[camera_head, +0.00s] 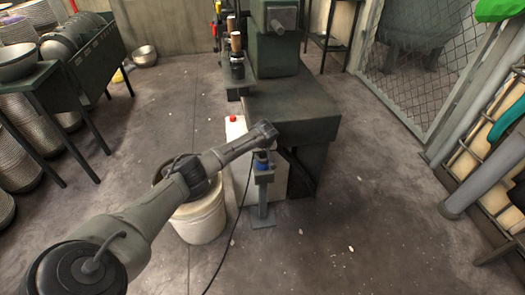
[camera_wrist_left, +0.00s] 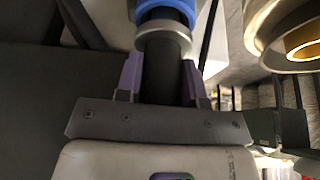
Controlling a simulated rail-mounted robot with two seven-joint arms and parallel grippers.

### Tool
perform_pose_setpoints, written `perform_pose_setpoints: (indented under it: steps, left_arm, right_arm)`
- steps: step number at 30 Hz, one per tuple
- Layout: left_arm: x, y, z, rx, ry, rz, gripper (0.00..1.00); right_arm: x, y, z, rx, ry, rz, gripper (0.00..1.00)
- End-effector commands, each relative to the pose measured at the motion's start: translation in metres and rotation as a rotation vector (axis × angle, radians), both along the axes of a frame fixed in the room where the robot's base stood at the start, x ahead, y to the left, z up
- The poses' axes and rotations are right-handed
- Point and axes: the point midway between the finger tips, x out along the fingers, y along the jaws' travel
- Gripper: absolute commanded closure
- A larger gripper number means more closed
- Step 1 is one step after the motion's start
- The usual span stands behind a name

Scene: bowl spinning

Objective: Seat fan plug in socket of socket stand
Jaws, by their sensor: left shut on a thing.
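My left gripper (camera_wrist_left: 163,75) is shut on the fan plug, whose dark round body (camera_wrist_left: 162,68) stands between the two purple fingers in the left wrist view. Beyond the fingers are a pale grey ring (camera_wrist_left: 164,34) and a blue ring (camera_wrist_left: 165,12), in line with the plug. In the head view my left wrist is above the socket stand (camera_head: 262,200), a grey post on a flat foot. Blue (camera_head: 262,158) shows at the stand's top, just under my wrist. The fingers are hidden there. I cannot tell how deep the plug sits in the socket. My right gripper is out of view.
A dark green machine (camera_head: 290,105) stands right behind the stand. A pale bucket (camera_head: 201,220) is left of the stand, partly under my arm. A black cable (camera_head: 236,228) runs along the floor.

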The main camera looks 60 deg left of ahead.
Motion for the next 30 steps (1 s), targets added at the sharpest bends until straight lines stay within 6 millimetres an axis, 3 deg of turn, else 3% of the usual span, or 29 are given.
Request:
perform_pose_setpoints:
  steps: [28, 29, 30]
  left_arm:
    - [0.0, -0.0008, -0.0089, 0.0, 0.0, 0.0, 0.98]
    - [0.0, -0.0008, -0.0089, 0.0, 0.0, 0.0, 0.64]
    - [0.0, -0.0008, -0.0089, 0.0, 0.0, 0.0, 0.6]
  right_arm:
    - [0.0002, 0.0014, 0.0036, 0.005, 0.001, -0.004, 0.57]
    - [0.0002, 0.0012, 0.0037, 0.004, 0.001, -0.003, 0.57]
    - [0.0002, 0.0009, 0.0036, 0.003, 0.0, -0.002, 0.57]
